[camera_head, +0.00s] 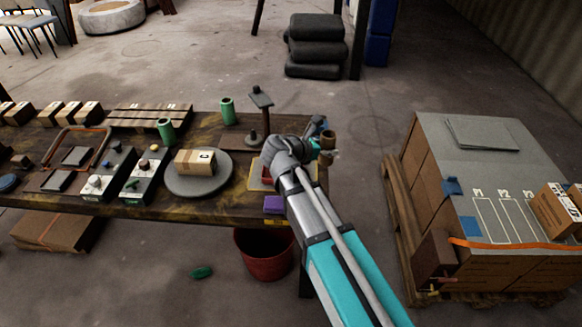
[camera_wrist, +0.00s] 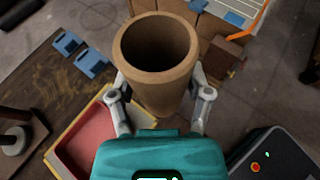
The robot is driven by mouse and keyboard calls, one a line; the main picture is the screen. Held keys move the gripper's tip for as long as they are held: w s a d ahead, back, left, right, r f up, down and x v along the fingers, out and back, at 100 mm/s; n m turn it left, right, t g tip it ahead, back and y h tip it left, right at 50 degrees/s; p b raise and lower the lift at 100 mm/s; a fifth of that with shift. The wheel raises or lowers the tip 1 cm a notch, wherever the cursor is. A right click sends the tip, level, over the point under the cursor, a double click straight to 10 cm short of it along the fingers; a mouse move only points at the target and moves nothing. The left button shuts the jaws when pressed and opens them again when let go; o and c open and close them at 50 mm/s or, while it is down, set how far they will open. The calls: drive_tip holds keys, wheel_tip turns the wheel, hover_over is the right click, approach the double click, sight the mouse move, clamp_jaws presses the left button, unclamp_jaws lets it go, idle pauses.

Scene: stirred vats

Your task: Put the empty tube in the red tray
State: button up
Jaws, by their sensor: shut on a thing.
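The brown tube (camera_wrist: 155,82) stands between the two fingers of my gripper (camera_wrist: 161,92) in the wrist view, its open mouth toward the camera and its inside dark. The fingers are shut on its sides. In the head view my gripper (camera_head: 322,148) is at the table's right end, with part of the tube (camera_head: 328,138) showing beside it. The red tray (camera_wrist: 88,146), with a yellow border around it, lies left of and below the tube in the wrist view. In the head view my arm hides most of the red tray (camera_head: 266,172).
A grey round plate (camera_head: 212,185) bears a box, left of the tray. A purple block (camera_head: 273,204) is at the front edge. A red bucket (camera_head: 262,262) is on the floor. A loaded pallet (camera_head: 398,210) is at right.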

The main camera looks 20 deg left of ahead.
drive_tip(key=shift+w+d, duration=0.1)
drive_tip(key=shift+w, duration=0.45)
drive_tip(key=s+a+f+n+t+y+b, duration=0.1)
drive_tip(key=s+a+f+n+y+b, duration=0.1)
drive_tip(key=s+a, duration=0.6)
drive_tip(key=shift+s+a+f+n+t+y, duration=0.15)
drive_tip(key=shift+s+a+n+t+y, duration=0.2)
drive_tip(key=shift+a+n+y, duration=0.4)
drive_tip(key=shift+w+a, duration=0.15)
drive_tip(key=shift+a, duration=0.05)
drive_tip(key=w+a+f+b, duration=0.5)
drive_tip(key=w+f+b, duration=0.4)
drive_tip(key=w, duration=0.2)
drive_tip(key=shift+w+a, duration=0.35)
drive_tip(key=shift+w, duration=0.05)
